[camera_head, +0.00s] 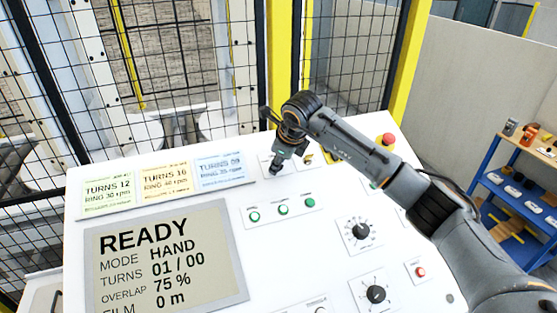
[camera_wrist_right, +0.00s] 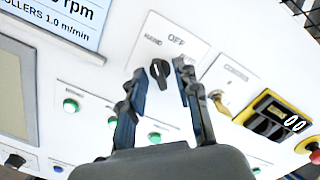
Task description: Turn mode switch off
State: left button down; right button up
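The mode switch is a black rotary knob (camera_wrist_right: 160,73) on a white plate, with an OFF label above it and another label at its upper left. Its exact pointing is hard to tell. My right gripper (camera_wrist_right: 162,80) is open in the right wrist view, one finger on each side of the knob; contact cannot be told. In the head view my right gripper (camera_head: 279,160) points down over the panel's upper part and hides the knob. The display (camera_head: 165,258) reads READY, MODE HAND. My left gripper is not in view.
Right of the switch are a key switch (camera_wrist_right: 219,103), a yellow-framed counter (camera_wrist_right: 272,117) and a red button (camera_wrist_right: 311,146). Green buttons (camera_head: 283,210) and black dials (camera_head: 359,231) sit lower on the white panel (camera_head: 285,255). A mesh fence (camera_head: 190,60) stands behind.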

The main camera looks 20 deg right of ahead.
grip_shut()
jog(key=shift+f+m+b, duration=0.15)
jog(key=shift+m+b, duration=0.15)
jog(key=shift+b, duration=0.35)
jog(key=m+b, duration=0.5)
jog(key=b, duration=0.2)
jog(key=shift+r+m+h+b, duration=0.2)
jog(key=shift+m+h+b, duration=0.1)
jog(key=shift+m+b, duration=1.3)
grip_release()
